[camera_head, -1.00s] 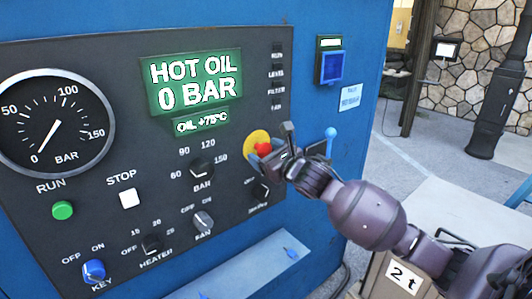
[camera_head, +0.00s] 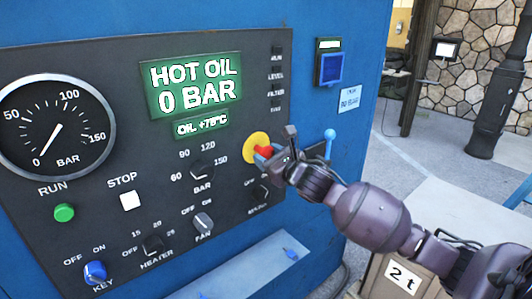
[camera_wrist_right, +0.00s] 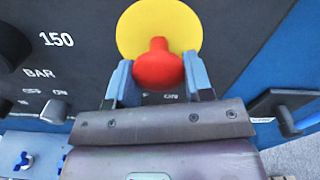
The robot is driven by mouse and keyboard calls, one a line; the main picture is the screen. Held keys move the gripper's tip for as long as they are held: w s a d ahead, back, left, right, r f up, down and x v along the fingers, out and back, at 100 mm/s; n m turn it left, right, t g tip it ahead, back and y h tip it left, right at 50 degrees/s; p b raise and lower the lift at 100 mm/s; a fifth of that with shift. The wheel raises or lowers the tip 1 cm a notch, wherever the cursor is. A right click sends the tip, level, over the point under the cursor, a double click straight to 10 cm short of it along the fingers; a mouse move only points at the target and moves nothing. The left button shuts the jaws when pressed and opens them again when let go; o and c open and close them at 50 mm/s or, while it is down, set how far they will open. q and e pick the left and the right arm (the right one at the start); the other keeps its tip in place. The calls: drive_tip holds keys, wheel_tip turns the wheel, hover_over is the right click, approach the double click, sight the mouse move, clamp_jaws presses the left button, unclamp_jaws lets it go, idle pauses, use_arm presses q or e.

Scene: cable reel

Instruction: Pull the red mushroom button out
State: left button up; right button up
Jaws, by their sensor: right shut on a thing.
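The red mushroom button (camera_head: 264,153) sits in front of a round yellow plate (camera_head: 252,144) on the dark control panel. My right gripper (camera_head: 268,156) reaches in from the right and its fingers are shut on the button. In the right wrist view the red button (camera_wrist_right: 158,66) stands between the two blue fingers of my right gripper (camera_wrist_right: 158,80), with the yellow plate (camera_wrist_right: 158,20) behind it. My left gripper is not in view.
The panel holds a pressure gauge (camera_head: 57,126), a green display (camera_head: 193,84), a blue key switch (camera_head: 94,272) and several knobs. A blue-topped lever (camera_head: 330,138) stands just right of my gripper. A ledge (camera_head: 255,270) juts out below.

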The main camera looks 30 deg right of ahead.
drive_tip(key=shift+s+f, duration=0.1)
drive_tip(key=shift+s, duration=0.05)
drive_tip(key=o, duration=1.3)
drive_tip(key=shift+s, duration=0.25)
drive_tip(key=shift+w, duration=0.1)
drive_tip(key=s, duration=1)
drive_tip(key=shift+s+d+b, duration=0.3)
drive_tip(key=shift+s+d, duration=0.05)
drive_tip(key=shift+d, duration=0.1)
